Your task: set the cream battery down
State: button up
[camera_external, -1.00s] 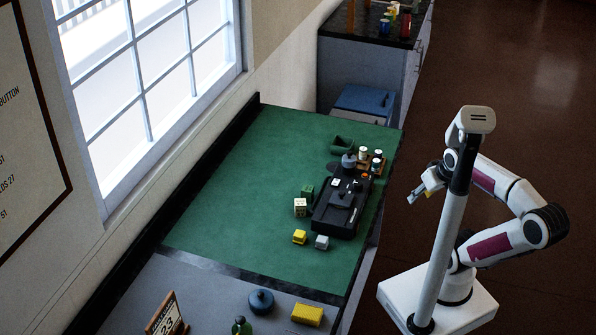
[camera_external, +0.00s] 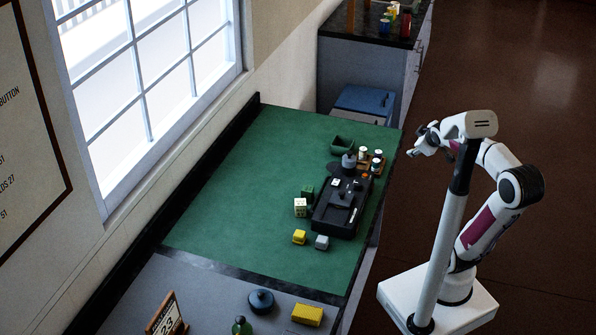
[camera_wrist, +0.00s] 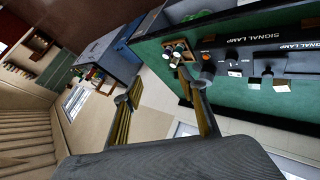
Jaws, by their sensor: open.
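My gripper (camera_external: 424,140) is open and raised to the right of the green table, off its edge. In the wrist view its two fingers (camera_wrist: 160,78) are spread with nothing between them. Several small light-topped cylinders (camera_external: 377,153) stand in a wooden holder at the table's right edge; they also show in the wrist view (camera_wrist: 179,47), beyond the fingertips. I cannot tell which of them, if any, is the cream battery. The black lever frame device (camera_external: 328,226) lies just in front of the holder, with small light parts on top.
The green tabletop (camera_external: 225,215) is clear on the left.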

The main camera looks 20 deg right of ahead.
jog(key=w+d+r+n+t+y, duration=0.1)
jog(key=w+d+n+t, duration=0.1)
jog(key=w+n, duration=0.55)
jog(key=w+d+r+n+t, duration=0.2)
jog(key=w+n, duration=0.3)
jog(key=w, duration=0.6)
jog(key=w+d+r+n+t+y, duration=0.1)
jog(key=w+d+n+t, duration=0.15)
jog(key=w+n, duration=0.6)
jog(key=n+g+y, duration=0.7)
jog(key=n+y, duration=0.4)
jog(key=n, duration=0.8)
send_near(365, 154)
jog(key=w, duration=0.3)
jog(key=shift+w+a+r, duration=0.25)
jog(key=shift+r, duration=0.05)
jog(key=shift+s+f+n+y, duration=0.3)
jog(key=shift+f+n, duration=0.05)
jog(key=shift+n, duration=0.05)
jog(key=shift+x, duration=1.3)
